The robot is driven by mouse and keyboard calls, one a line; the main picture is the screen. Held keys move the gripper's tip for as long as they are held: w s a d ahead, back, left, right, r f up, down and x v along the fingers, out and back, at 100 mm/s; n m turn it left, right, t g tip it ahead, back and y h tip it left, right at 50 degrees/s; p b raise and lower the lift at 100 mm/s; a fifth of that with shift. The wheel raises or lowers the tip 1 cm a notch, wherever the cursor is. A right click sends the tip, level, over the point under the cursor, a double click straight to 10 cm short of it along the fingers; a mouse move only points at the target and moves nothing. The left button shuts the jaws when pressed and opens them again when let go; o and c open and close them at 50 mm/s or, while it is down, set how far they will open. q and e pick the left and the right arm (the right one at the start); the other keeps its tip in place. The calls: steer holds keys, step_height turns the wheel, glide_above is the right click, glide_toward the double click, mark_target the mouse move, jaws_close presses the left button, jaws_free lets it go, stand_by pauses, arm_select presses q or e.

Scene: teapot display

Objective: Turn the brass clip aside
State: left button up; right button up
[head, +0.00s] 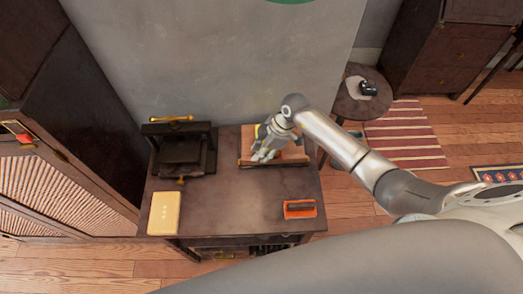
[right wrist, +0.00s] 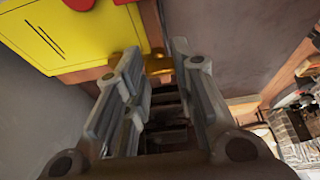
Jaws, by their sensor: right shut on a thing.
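The brass clip (right wrist: 158,66) shows in the right wrist view as a small golden piece between my right fingertips, at the edge of a yellow and orange panel (right wrist: 65,35). My right gripper (head: 262,156) reaches down over the upright orange thing at the back right of the dark table (head: 235,205). Its fingers are shut on the clip. In the head view the gripper hides the clip, so its turn angle cannot be told. My left gripper is not in view.
A dark press-like stand (head: 180,153) with a brass bar on top is at the table's back left. A pale yellow box (head: 163,213) lies front left, an orange block (head: 300,209) front right. The table's middle is clear. A round stool (head: 350,103) stands beyond the right edge.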

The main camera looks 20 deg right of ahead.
steer(key=n, duration=0.1)
steer(key=n+g+b, duration=0.1)
steer(key=n, duration=0.2)
steer(key=shift+w+f+g+b, duration=0.1)
steer(key=shift+w+g+b, duration=0.15)
steer(key=shift+g+b, duration=0.1)
steer(key=n+b, duration=0.1)
steer(key=n, duration=0.1)
steer(key=n+g+b, duration=0.1)
steer(key=n+b, duration=0.1)
steer(key=shift+w+g, duration=0.15)
steer(key=shift+g, duration=0.1)
steer(key=n+b, duration=0.2)
steer(key=n, duration=0.1)
steer(key=n+g+h+b, duration=0.1)
steer(key=n+b, duration=0.1)
steer(key=shift+w+a+f+n+g+h+b, duration=0.1)
steer(key=shift+w+a+n+g+h+b, duration=0.05)
steer(key=shift+n+g+h+b, duration=0.2)
steer(key=shift+a+r+n+g+h+b, duration=0.15)
steer(key=shift+n+h+b, duration=0.2)
steer(key=shift+n+b, duration=0.6)
steer(key=shift+r+n+g+h+b, duration=0.1)
steer(key=shift+n+h+b, duration=0.2)
steer(key=shift+n+b, duration=0.6)
steer(key=shift+n, duration=0.3)
steer(key=o, duration=1)
